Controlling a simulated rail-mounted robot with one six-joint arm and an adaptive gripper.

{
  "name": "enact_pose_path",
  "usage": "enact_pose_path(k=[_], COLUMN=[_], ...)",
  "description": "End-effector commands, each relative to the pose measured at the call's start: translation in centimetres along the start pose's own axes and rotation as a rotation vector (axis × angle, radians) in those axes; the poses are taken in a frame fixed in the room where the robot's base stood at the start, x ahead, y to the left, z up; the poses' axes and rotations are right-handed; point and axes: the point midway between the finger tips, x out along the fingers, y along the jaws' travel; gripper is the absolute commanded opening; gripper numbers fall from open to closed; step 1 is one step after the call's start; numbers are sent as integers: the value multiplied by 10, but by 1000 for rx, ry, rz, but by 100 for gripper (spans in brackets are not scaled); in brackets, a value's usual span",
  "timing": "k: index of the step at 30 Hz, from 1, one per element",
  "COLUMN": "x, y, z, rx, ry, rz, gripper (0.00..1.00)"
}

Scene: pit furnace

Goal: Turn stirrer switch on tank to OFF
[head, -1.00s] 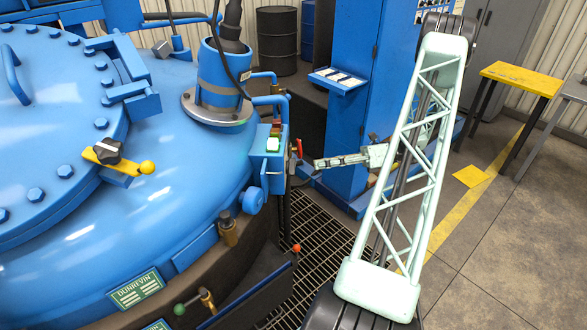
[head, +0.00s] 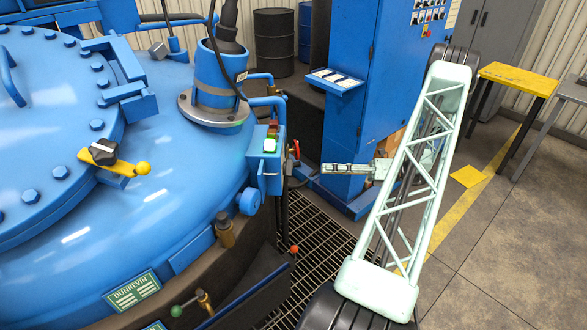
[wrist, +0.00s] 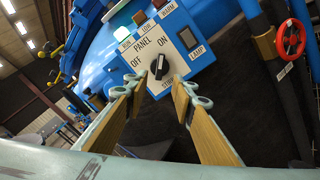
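The stirrer switch (wrist: 157,67) is a black knob on a pale panel plate in the wrist view. OFF is printed to its left and ON to its upper right. Its white mark points upward in the picture, seemingly toward the ON side. In the head view, the blue switch box (head: 269,172) is fixed to the side of the blue tank (head: 170,215), and the knob is hidden. My gripper (wrist: 160,88) is open, with its wood-coloured fingers on either side below the knob, apart from it. In the head view, my gripper (head: 325,168) is to the right of the box with a gap.
The panel also has a lit green button (wrist: 121,16) and a LAMP label. A red handwheel (wrist: 291,38) is at the right. A blue cabinet (head: 385,80) stands behind my arm. Floor grating (head: 320,245) lies below the box.

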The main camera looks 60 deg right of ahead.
Motion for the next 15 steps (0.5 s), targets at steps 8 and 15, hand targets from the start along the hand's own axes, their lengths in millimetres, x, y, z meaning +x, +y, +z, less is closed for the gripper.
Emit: enact_pose_path(k=[8, 15], x=[17, 45], y=[0, 0], z=[0, 0], rx=[0, 1], ry=[2, 2], rz=[2, 2], gripper=[24, 24])
